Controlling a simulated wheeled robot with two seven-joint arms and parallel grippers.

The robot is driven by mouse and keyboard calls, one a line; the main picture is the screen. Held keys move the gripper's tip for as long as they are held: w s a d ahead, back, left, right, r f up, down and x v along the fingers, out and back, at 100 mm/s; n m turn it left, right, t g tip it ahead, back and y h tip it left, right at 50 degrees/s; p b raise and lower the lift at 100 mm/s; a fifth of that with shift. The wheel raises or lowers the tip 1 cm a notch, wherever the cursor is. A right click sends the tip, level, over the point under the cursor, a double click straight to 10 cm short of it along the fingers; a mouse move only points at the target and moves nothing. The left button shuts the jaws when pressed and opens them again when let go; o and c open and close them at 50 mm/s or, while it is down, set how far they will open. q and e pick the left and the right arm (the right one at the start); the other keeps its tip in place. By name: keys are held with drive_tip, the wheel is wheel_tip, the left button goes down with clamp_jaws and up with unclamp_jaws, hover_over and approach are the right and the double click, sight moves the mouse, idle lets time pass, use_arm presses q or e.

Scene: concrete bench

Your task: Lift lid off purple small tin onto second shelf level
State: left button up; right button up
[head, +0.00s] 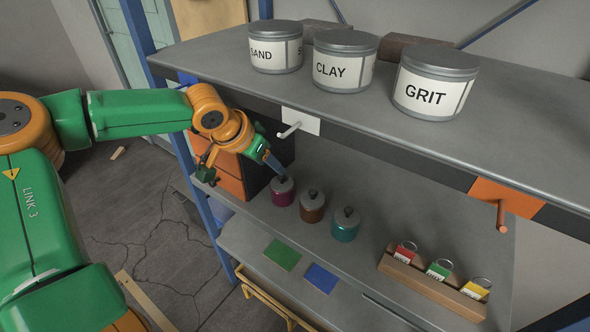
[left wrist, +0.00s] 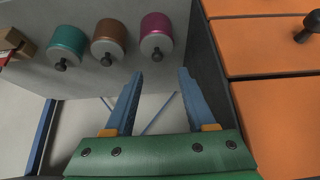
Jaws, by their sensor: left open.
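The purple small tin (head: 282,198) stands on the shelf below the bench top, leftmost in a row of three. Its grey lid (head: 282,185) with a dark knob is on it; the knob is partly hidden by my gripper in the head view. The tin (left wrist: 157,24) and its lid knob (left wrist: 157,56) also show in the left wrist view. My left gripper (left wrist: 160,74) is open and empty, its blue fingers just short of the knob and apart from it in that view. In the head view one blue finger (head: 274,165) shows near the lid. My right gripper is out of view.
Brown (head: 312,211) and teal (head: 345,229) lidded tins stand to the right. An orange-fronted drawer unit (head: 231,176) is close on the left. The bench top (head: 220,62) overhangs, carrying large SAND, CLAY and GRIT tins. A lower shelf (head: 240,245) has green and blue tiles nearby.

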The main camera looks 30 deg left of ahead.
sight(280, 177)
use_arm(q)
drive_tip(key=x, duration=0.6)
drive_tip(key=shift+d+f+b, duration=0.2)
drive_tip(key=shift+f+b, duration=0.1)
drive_tip(key=shift+f, duration=0.05)
drive_tip(key=shift+s+r, duration=0.1)
drive_tip(key=shift+c, duration=0.6)
clamp_jaws()
